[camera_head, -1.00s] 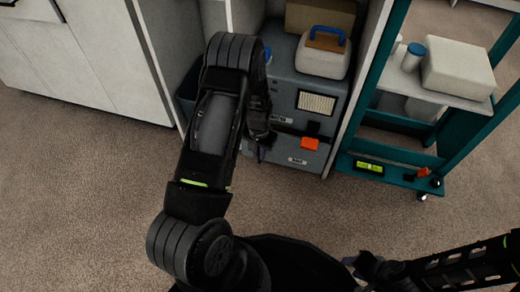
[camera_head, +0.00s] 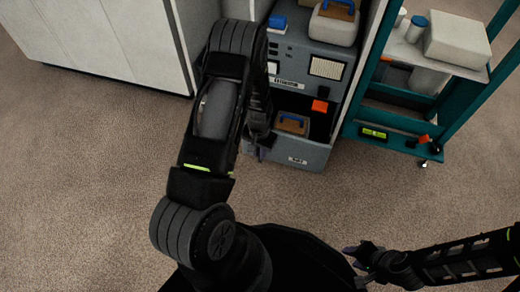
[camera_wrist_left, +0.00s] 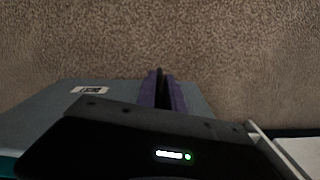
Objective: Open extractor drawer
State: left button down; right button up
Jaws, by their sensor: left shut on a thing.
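The grey extractor (camera_head: 285,65) stands in the cabinet bay, and its lower drawer (camera_head: 300,154) is pulled out toward me. Inside the drawer is a tan box with a blue handle (camera_head: 292,124), and an orange piece (camera_head: 320,106) shows above it. My left gripper (camera_head: 260,150) is at the left part of the drawer front, shut on it, partly hidden by my arm. In the left wrist view its purple fingers (camera_wrist_left: 162,92) are close together beside the labelled drawer front (camera_wrist_left: 60,110). The exact grip point is hidden. My right gripper (camera_head: 352,262) is open and empty, low in the picture.
A white container with a blue handle (camera_head: 335,25) sits on top of the extractor. A teal cart (camera_head: 470,110) with a white box (camera_head: 457,40) and jars stands at the right. White cabinets (camera_head: 110,40) are at the left. The carpet in front is clear.

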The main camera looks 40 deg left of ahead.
pick_arm(q)
jog(key=shift+w+d, duration=0.1)
jog(key=shift+d, duration=0.2)
jog(key=c, duration=1.6)
grip_release()
jog(key=shift+c, duration=0.2)
jog(key=shift+o, duration=0.8)
jog(key=shift+a, duration=0.15)
notch_tip(320, 180, up, 8)
jog(key=p, duration=0.3)
jog(key=shift+f, duration=0.1)
